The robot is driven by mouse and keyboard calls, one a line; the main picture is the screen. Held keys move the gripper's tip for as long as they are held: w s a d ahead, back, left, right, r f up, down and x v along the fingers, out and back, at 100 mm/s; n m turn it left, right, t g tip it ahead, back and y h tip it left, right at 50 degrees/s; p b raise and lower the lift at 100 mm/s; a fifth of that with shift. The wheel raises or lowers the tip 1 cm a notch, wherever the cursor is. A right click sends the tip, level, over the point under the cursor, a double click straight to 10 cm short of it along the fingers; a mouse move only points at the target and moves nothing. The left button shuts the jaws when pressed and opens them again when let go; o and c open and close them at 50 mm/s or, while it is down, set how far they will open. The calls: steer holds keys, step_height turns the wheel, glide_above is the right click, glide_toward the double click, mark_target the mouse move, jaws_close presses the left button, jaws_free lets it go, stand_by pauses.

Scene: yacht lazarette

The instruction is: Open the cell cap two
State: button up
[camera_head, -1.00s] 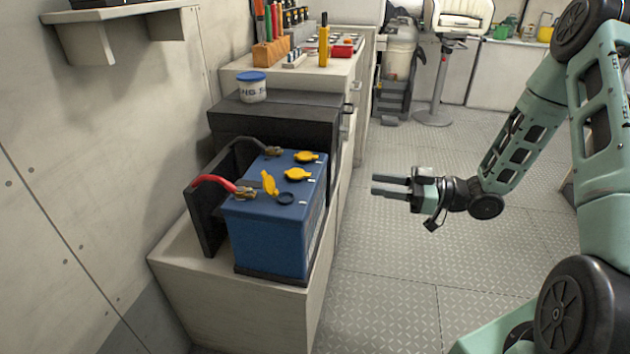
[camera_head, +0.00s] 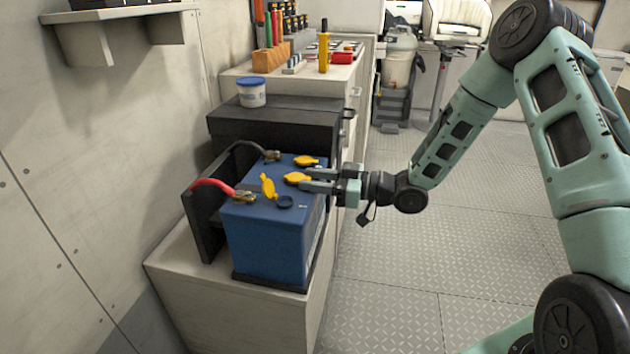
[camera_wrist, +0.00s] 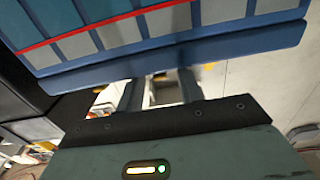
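A blue battery (camera_head: 270,240) stands on a pale bench with three yellow cell caps on top. The nearest cap (camera_head: 268,186) is tipped up beside a dark round opening (camera_head: 285,202). The middle cap (camera_head: 294,177) and the far cap (camera_head: 306,161) lie flat. My gripper (camera_head: 304,180) is at the battery's right edge, fingers pointing left, just at the middle cap. Its fingers are apart with nothing seen held; contact with the cap cannot be told. In the wrist view the battery's side (camera_wrist: 180,55) fills the top and hides the fingertips.
A red cable (camera_head: 212,183) and a black cable (camera_head: 245,147) clamp to the battery's left side. A dark panel (camera_head: 205,228) stands left of it. A dark box (camera_head: 285,120) with a white tub (camera_head: 251,92) is behind. The floor to the right is clear.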

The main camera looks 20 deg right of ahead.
jaws_close()
steer(key=shift+r, duration=0.1)
